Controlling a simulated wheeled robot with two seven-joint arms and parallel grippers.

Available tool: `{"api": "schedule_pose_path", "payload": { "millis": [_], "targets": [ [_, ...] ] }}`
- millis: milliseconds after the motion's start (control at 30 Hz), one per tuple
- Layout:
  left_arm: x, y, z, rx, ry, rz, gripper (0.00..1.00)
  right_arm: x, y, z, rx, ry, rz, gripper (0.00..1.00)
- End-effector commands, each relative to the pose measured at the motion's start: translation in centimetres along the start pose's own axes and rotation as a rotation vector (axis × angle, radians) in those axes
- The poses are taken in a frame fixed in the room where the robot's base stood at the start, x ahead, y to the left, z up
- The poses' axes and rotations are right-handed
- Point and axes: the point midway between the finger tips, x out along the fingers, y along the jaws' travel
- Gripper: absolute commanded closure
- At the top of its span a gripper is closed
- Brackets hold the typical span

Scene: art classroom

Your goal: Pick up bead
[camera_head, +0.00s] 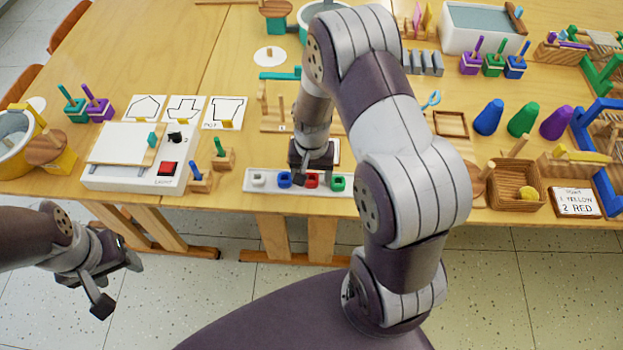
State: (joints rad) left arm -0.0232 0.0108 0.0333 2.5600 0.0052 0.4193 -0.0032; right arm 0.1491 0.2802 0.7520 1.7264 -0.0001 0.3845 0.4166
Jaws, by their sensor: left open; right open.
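A white tray (267,188) lies at the table's front edge with a row of beads in it. From left to right they are a white bead (259,179), a blue bead (284,179), a red bead (312,180) and a green bead (338,183). My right gripper (304,178) is open, pointing down over the row, at the blue and red beads. Its fingers partly cover the red bead; I cannot tell whether they touch it. My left gripper (117,286) is open and empty, low in front of the table.
A sign (577,201) reading "1 yellow 2 red" stands right of the basket. A white box with a red switch (133,158) and small peg blocks (201,181) stand left of the tray. Several coloured cones (523,120) stand at the right. My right arm hides part of the table.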

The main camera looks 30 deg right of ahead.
Motion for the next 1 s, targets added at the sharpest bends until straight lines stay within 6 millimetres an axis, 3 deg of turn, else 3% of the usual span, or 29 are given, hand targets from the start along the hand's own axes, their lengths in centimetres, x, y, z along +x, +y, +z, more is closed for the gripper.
{"api": "schedule_pose_path", "payload": {
  "millis": [167, 300, 367, 733, 967, 1000],
  "targets": [
    [0.0, 0.0, 0.0, 0.0, 0.0, 0.0, 0.43, 0.0, 0.0, 0.0, 0.0, 0.001, -0.001, 0.32],
    [0.0, 0.0, 0.0, 0.0, 0.0, 0.0, 0.43, 0.0, 0.0, 0.0, -0.001, 0.001, -0.001, 0.74],
    [0.0, 0.0, 0.0, 0.0, 0.0, 0.0, 0.43, 0.0, 0.0, 0.0, -0.001, 0.001, -0.001, 0.91],
    [-0.1, 0.0, 0.0, 0.0, 0.0, 0.0, 0.43, -0.6, -0.1, -0.1, -0.001, 0.003, -0.001, 0.91],
    [-0.5, 0.0, -0.1, 0.0, 0.0, 0.0, 0.43, -4.2, -0.1, -0.2, -0.001, 0.007, -0.003, 0.91],
    [-0.5, 0.0, -0.1, 0.0, 0.0, 0.0, 0.43, -4.7, 0.7, 0.1, 0.003, 0.003, -0.001, 0.91]
  ]
}}
